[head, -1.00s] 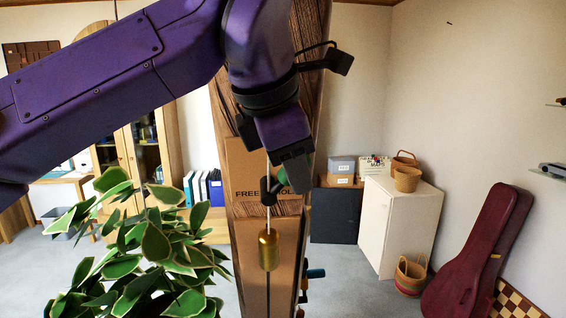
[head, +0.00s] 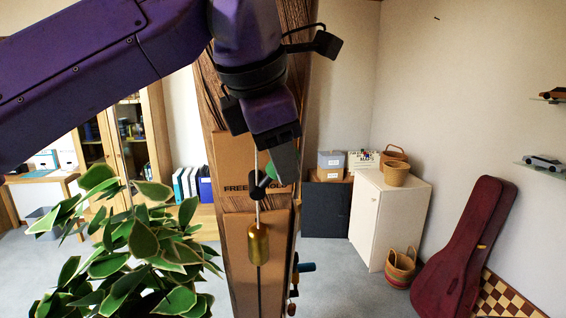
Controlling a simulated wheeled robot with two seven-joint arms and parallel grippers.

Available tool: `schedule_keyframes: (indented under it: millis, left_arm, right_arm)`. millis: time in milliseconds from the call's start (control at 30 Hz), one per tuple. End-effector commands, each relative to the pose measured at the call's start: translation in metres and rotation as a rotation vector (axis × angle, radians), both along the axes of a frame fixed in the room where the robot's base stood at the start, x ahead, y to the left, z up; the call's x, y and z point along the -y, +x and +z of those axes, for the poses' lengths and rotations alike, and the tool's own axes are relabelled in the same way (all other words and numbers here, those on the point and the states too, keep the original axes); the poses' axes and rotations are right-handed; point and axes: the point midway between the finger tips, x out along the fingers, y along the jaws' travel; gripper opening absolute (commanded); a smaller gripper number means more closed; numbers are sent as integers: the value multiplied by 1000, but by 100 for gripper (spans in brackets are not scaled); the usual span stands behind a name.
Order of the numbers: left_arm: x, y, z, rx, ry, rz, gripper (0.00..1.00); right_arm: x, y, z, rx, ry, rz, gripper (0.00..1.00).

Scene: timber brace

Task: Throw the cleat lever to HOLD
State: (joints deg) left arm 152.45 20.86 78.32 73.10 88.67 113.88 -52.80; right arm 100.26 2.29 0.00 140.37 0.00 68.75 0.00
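The cleat lever (head: 258,186), a dark piece with a green knob (head: 271,172), sits on the front of the timber post over a panel lettered FREE and, partly covered, what looks like HOLD. A pale cord runs down through the cleat to a brass weight (head: 258,244). My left gripper (head: 284,164) comes down from above, with its fingertips at the green knob and partly covering it. I cannot tell whether the fingers are closed on the knob or only beside it. My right gripper is not in view.
The timber post (head: 205,85) stands upright in the middle. A blue-handled piece (head: 305,267) sticks out from its right side, low down. A leafy plant (head: 140,240) fills the lower left. A white cabinet (head: 385,220) and a red instrument case (head: 465,250) stand behind at right.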

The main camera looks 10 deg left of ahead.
Motion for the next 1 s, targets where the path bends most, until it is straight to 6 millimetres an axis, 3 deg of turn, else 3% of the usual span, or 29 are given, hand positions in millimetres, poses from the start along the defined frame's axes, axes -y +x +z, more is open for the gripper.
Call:
schedule_keyframes:
  millis: [200, 433, 800, 1000]
  left_arm:
    - [-8, -25, 47, 3, -2, 3, 39]
    - [-14, -40, 75, -4, 0, 1, 39]
    - [-15, -41, 76, -4, 1, -1, 39]
    - [-11, -27, 49, -6, 3, -3, 39]
  right_arm:
    - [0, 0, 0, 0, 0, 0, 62]
    - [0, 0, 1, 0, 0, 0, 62]
    - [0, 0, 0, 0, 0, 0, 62]
    - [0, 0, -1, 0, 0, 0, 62]
